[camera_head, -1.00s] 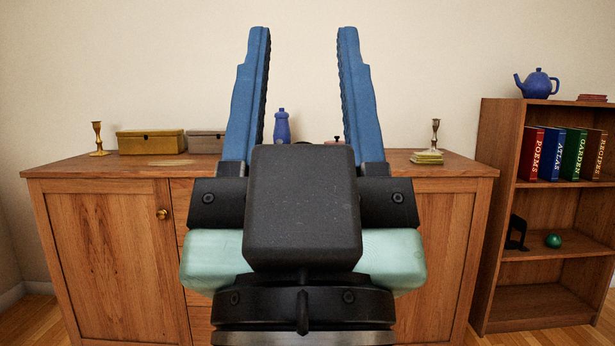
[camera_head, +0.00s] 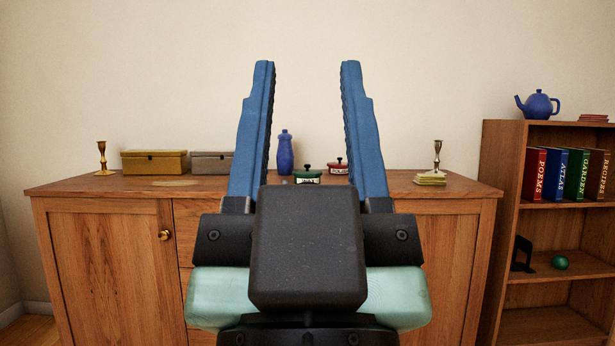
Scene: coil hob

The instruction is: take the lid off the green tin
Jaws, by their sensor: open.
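The green tin (camera_head: 308,176) stands on the wooden sideboard top, with its green lid and dark knob on it. Its lower part shows a pale label, and my gripper's body hides what lies below. My gripper (camera_head: 307,68) is open and empty, its two blue fingers pointing up in the picture. In the picture the tin shows between the fingers, low down; I see no contact with it.
A red tin (camera_head: 338,168) stands just right of the green one, and a blue bottle (camera_head: 285,153) behind left. Two boxes (camera_head: 153,162) (camera_head: 212,162) and a candlestick (camera_head: 102,160) are at left. Another candlestick (camera_head: 437,158) and yellow pads (camera_head: 430,179) are at right. A bookcase (camera_head: 500,155) stands beside.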

